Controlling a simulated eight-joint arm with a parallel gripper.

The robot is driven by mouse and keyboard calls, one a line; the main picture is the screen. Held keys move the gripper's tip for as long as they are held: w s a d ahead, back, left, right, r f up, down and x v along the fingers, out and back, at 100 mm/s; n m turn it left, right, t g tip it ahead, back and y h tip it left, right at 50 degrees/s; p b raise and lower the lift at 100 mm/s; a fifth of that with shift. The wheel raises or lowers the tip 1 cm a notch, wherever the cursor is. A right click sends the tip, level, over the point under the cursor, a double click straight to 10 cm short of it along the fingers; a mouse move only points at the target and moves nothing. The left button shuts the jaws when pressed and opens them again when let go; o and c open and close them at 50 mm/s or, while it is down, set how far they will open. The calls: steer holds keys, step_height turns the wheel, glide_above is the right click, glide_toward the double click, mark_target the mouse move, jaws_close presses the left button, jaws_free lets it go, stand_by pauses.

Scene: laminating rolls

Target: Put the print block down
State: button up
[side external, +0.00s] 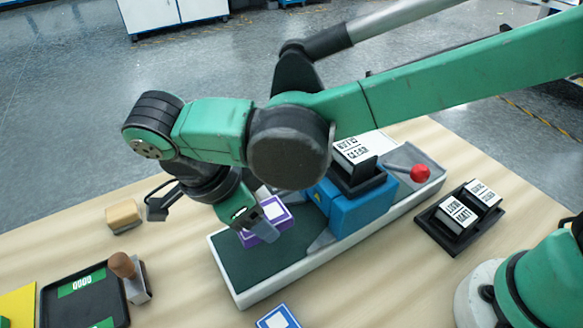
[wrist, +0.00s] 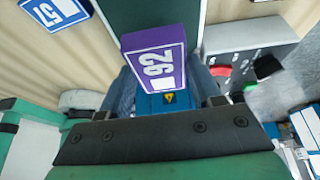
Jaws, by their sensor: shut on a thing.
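My gripper hides part of the block in the side view.
At left are a black tray (side external: 52,297), a brown-knobbed stamp (side external: 122,266) and a tan block (side external: 124,216). A red-knobbed lever (side external: 420,173) sits on the machine.

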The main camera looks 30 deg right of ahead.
mark_target(260, 244)
steer(key=shift+f, duration=2.1)
steer(key=shift+f, duration=0.1)
steer(key=o, duration=1.3)
steer(key=shift+c, duration=0.2)
steer(key=v, duration=1.2)
